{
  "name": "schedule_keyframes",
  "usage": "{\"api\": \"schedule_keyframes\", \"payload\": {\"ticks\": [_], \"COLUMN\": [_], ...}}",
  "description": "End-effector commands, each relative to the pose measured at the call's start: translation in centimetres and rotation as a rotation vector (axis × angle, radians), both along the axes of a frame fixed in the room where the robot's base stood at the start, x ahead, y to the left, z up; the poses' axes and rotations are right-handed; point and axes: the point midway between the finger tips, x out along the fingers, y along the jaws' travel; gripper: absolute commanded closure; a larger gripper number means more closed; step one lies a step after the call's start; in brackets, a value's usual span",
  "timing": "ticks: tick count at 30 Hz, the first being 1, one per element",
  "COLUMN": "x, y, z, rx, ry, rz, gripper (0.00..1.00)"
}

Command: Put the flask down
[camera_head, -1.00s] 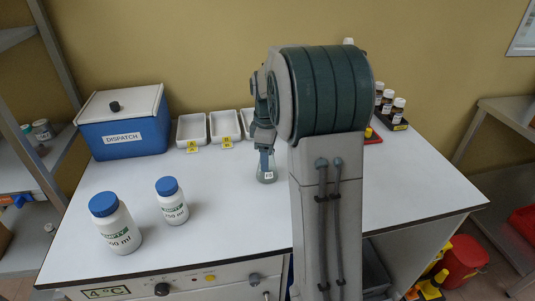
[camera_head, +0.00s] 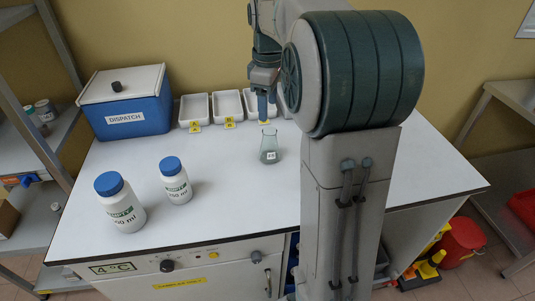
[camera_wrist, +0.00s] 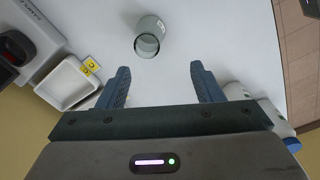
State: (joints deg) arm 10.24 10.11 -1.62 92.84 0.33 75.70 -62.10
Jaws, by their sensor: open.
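The flask (camera_head: 269,148) is a small grey-green glass vessel with a white label. It stands upright on the white bench (camera_head: 225,190), near the middle. In the wrist view the flask (camera_wrist: 149,38) is ahead of the fingertips, apart from them. My gripper (camera_head: 263,108) is open and empty, above and behind the flask in the head view. Its two blue fingers (camera_wrist: 160,75) are spread wide in the wrist view, with only bench between them.
Two white bottles with blue lids (camera_head: 120,203) (camera_head: 175,181) stand at the front left. A blue DISPATCH box (camera_head: 124,105) and white trays (camera_head: 194,108) with yellow tags line the back. The bench is clear around the flask.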

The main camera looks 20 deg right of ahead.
Motion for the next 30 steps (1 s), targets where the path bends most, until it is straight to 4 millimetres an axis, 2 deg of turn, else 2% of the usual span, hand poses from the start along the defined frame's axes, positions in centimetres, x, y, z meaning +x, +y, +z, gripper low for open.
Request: {"api": "schedule_keyframes", "payload": {"ticks": [4,8,12,16,21,30], "x": [-4.9,-9.7,-14.7,-18.4,-20.9,-21.3], "y": [3.1,5.5,7.5,8.6,9.3,9.3], "z": [-0.3,-1.7,-4.0,-6.1,-7.9,-8.3], "rx": [0.005,0.023,0.054,0.087,0.114,0.119], "ry": [-0.052,-0.102,-0.151,-0.181,-0.2,-0.203], "rz": [-0.194,-0.394,-0.6,-0.755,-0.866,-0.891], "gripper": [0.4,0.4,0.4,0.4,0.4,0.4]}}
